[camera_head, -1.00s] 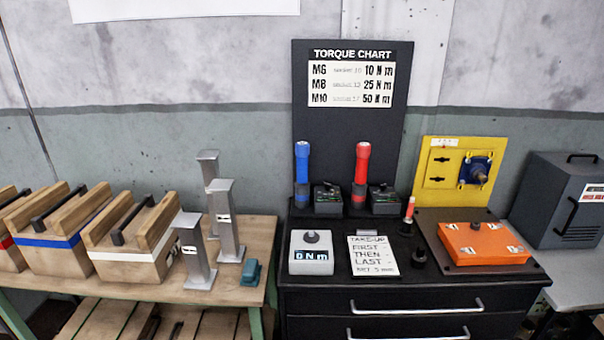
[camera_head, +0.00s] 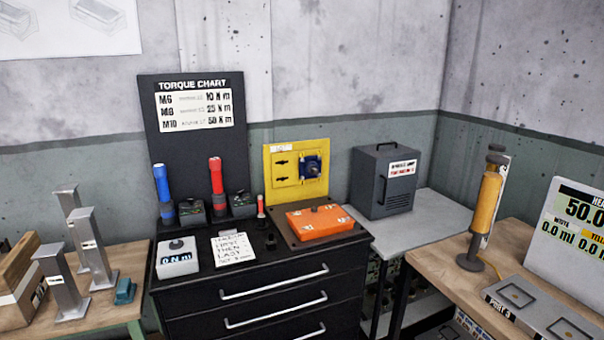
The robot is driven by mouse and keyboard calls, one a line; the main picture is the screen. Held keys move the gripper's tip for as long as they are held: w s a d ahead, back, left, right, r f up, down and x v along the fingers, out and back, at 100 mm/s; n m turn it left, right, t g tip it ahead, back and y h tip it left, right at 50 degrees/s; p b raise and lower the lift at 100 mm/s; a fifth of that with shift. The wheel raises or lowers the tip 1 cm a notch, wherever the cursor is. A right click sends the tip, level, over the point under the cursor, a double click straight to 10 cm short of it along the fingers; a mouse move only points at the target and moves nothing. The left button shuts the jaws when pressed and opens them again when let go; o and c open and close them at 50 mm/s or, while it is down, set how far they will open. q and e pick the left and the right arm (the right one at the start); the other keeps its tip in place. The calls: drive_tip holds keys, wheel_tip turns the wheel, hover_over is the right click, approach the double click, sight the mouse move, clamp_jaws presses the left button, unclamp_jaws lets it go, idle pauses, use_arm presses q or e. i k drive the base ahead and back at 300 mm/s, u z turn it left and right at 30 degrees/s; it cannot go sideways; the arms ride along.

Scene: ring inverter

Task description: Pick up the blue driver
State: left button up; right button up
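The blue driver (camera_head: 162,188) stands upright on the black cabinet top (camera_head: 290,257), at its back left, in front of the torque chart board (camera_head: 190,115). A small dark block (camera_head: 190,212) sits just to its right. A similar red driver (camera_head: 216,182) stands upright farther right, with another dark block (camera_head: 242,205) beside it. Neither of my grippers shows in the head view.
A grey torque display (camera_head: 177,259), a note card (camera_head: 233,248) and an orange box (camera_head: 318,221) share the cabinet top. Grey metal posts (camera_head: 93,250) stand on the wooden bench at left. A dark case (camera_head: 386,181) and a yellow cylinder (camera_head: 487,210) stand at right.

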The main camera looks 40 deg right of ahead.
sight(160, 171)
drive_tip(key=u, duration=0.4)
drive_tip(key=k, duration=0.25)
drive_tip(key=z, duration=1.55)
drive_tip(key=i, duration=1.25)
drive_tip(key=z, duration=0.4)
drive_tip(key=k, duration=0.5)
drive_tip(key=z, duration=0.95)
drive_tip(key=i, duration=0.45)
drive_tip(key=u, duration=0.7)
drive_tip(key=i, duration=0.9)
drive_tip(key=u, duration=0.95)
